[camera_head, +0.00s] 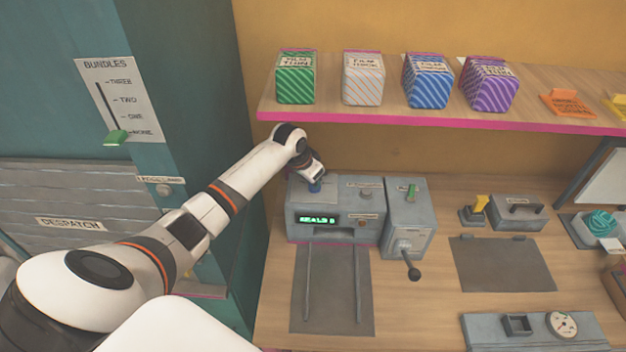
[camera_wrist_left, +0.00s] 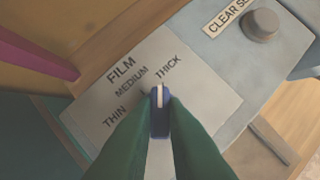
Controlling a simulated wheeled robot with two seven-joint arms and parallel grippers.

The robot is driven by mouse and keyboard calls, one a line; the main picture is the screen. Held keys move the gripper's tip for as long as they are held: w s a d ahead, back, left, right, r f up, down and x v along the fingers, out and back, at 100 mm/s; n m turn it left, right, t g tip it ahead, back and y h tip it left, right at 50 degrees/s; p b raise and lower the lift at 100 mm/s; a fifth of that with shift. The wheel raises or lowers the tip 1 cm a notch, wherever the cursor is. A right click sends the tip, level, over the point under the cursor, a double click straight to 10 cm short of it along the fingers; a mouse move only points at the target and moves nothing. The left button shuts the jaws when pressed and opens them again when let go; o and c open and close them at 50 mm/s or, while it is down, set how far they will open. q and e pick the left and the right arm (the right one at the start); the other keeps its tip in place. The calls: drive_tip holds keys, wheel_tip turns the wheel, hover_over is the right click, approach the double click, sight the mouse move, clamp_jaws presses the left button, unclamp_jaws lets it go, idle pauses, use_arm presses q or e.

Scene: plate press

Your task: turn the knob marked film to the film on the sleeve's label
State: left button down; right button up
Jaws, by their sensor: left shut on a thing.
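The film knob (camera_wrist_left: 159,118) is blue with a white pointer line, on a grey plate marked FILM with THIN, MEDIUM and THICK. In the left wrist view its pointer aims up, close to THICK. My left gripper (camera_wrist_left: 160,105) is shut on the knob, one finger on each side. In the head view the gripper (camera_head: 316,176) is at the top left of the grey sealing machine (camera_head: 364,228). Striped sleeves stand on the shelf: green (camera_head: 296,85), white (camera_head: 363,85), blue (camera_head: 428,88) and purple (camera_head: 488,90). The green and purple labels seem to read FILM THIN, the white one FILM THICK; the blue one is unclear.
A grey knob (camera_wrist_left: 261,24) by a partly cut-off CLEAR label is near the film plate. A lever box (camera_head: 409,215) stands right of the machine. The pink-edged shelf (camera_head: 400,123) hangs above, and a teal wall (camera_head: 195,90) is at left. A dark mat (camera_head: 502,264) lies clear.

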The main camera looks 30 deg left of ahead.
use_arm(q)
drive_tip(key=shift+a+m, duration=0.1)
drive_tip(key=shift+m, duration=0.5)
drive_tip(key=c, duration=1.5)
unclamp_jaws()
drive_tip(key=shift+o, duration=0.2)
